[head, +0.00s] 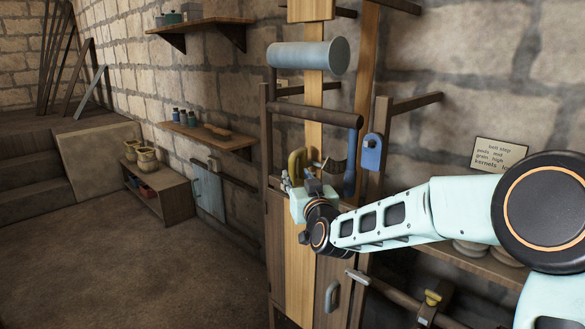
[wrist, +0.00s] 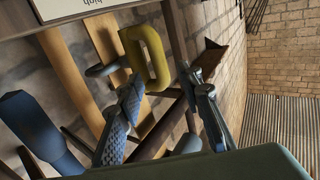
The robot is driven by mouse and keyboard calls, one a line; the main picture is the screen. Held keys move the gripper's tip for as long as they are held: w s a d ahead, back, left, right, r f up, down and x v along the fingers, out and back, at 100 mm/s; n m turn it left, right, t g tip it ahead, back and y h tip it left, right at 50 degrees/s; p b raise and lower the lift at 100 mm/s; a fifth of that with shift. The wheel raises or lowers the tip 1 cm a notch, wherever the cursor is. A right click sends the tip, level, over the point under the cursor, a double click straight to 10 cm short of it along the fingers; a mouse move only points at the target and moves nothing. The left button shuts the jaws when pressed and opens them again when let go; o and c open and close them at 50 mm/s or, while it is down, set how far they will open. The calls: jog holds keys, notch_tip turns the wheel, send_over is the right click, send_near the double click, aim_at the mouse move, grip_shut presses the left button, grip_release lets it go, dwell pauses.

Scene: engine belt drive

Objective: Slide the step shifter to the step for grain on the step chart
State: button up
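The step chart (head: 498,153) hangs on the stone wall at right; it reads peas mid, grain high, and its kernels line is partly covered by my arm. A yellow loop handle (head: 296,163), which looks like the step shifter, stands at the belt frame just beyond my gripper (head: 291,181). In the wrist view the yellow loop (wrist: 151,58) lies ahead of my gripper (wrist: 165,82). The two fingers are apart with nothing held between them. I cannot tell whether a finger touches the loop. A pale plate (wrist: 85,8) marked "high" shows at the top edge.
A blue handle (head: 350,177) and a blue lever plate (head: 372,152) are right of the loop. A grey drum (head: 308,56) and wooden roller (head: 316,115) sit above, with a tan belt (head: 315,95) running vertically. The floor (head: 160,270) at left is clear.

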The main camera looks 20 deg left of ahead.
aim_at(293, 169)
jog(key=shift+x, duration=3.5)
jog(key=shift+c, duration=0.3)
grip_shut()
